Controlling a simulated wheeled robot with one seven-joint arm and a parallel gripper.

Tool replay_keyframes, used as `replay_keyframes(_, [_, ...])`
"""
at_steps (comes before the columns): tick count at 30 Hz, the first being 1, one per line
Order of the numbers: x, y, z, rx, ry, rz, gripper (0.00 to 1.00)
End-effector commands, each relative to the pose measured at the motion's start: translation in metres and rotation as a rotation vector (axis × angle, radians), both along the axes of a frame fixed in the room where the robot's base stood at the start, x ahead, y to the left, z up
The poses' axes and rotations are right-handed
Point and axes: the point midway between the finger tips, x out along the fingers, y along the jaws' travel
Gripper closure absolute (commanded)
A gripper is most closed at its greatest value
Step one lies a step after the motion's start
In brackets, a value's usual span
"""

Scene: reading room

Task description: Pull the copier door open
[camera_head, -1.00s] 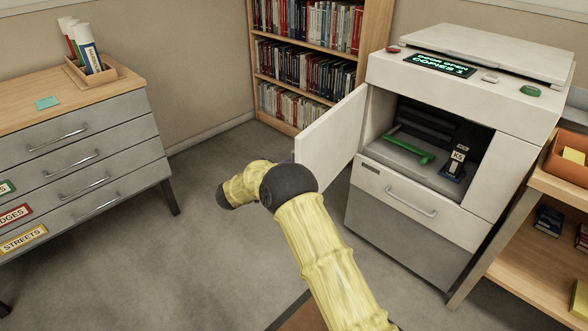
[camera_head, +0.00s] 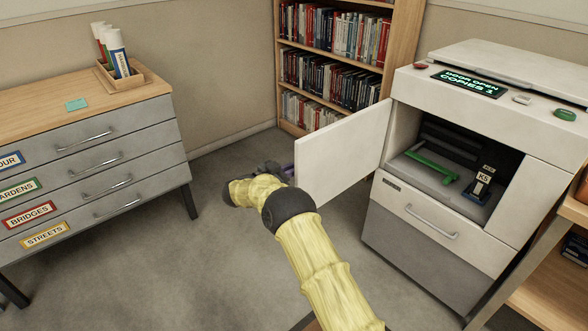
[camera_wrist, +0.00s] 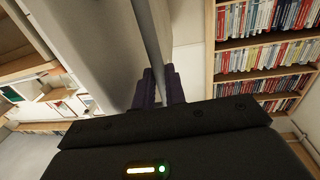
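The copier (camera_head: 425,215) stands at the right with its off-white door (camera_head: 343,150) swung wide out to the left, and its inside shows. The display (camera_head: 470,82) reads "DOOR OPEN COPIES 1". My gripper (camera_head: 288,171) is at the door's free edge, largely hidden by my yellow arm in the head view. In the wrist view, the dark purple fingers of my gripper (camera_wrist: 160,86) lie on either side of the door's edge, closed on it. The door (camera_wrist: 105,45) fills the upper left there.
A green lever (camera_head: 432,167) and a dark block marked K5 (camera_head: 482,185) are inside the copier. A bookshelf (camera_head: 401,45) stands behind the door. A grey drawer cabinet (camera_head: 95,150) is at the left. The floor (camera_head: 160,270) between cabinet and copier is clear.

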Motion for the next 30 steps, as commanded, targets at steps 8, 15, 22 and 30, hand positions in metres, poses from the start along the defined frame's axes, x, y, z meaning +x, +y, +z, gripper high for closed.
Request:
replay_keyframes(8, [0.0,0.001,0.0,0.0,0.0,0.001,0.66])
replay_keyframes(15, [-0.004,0.011,0.0,0.001,0.001,0.01,0.66])
replay_keyframes(22, [-0.023,0.038,0.001,0.0,0.002,0.01,0.66])
replay_keyframes(30, [-0.053,0.08,0.001,0.001,0.001,0.005,0.66])
